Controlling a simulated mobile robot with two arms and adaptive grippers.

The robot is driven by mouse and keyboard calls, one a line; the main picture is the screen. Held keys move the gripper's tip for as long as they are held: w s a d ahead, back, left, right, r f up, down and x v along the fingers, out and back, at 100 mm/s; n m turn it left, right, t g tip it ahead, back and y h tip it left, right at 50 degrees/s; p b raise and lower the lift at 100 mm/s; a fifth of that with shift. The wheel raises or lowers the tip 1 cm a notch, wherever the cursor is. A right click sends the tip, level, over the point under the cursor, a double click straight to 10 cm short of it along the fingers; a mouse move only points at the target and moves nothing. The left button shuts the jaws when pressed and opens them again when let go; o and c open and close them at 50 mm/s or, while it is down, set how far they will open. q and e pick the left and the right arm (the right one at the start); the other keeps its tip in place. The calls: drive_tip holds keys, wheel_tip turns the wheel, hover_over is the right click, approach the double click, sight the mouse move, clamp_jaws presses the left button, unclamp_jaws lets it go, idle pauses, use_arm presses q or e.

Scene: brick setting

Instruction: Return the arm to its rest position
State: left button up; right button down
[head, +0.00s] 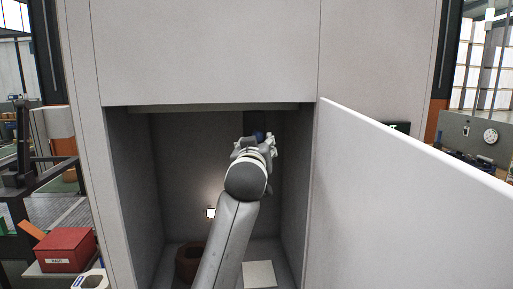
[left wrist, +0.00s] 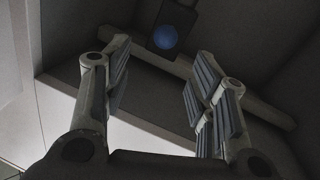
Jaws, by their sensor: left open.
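My left arm reaches into an open grey cabinet compartment (head: 180,140). My left gripper (head: 255,143) is near the upper back of it, partly hidden by its own wrist. In the left wrist view the two fingers of the gripper (left wrist: 160,85) are spread apart with nothing between them. My right gripper is not in view.
The cabinet door (head: 410,210) stands open on the right, its top edge close to my arm's side. A dark reddish-brown container (head: 187,264) and a pale square (head: 259,275) are at the compartment's bottom. A small lit white plate (head: 211,213) is on the back wall. A red box (head: 65,250) stands outside left.

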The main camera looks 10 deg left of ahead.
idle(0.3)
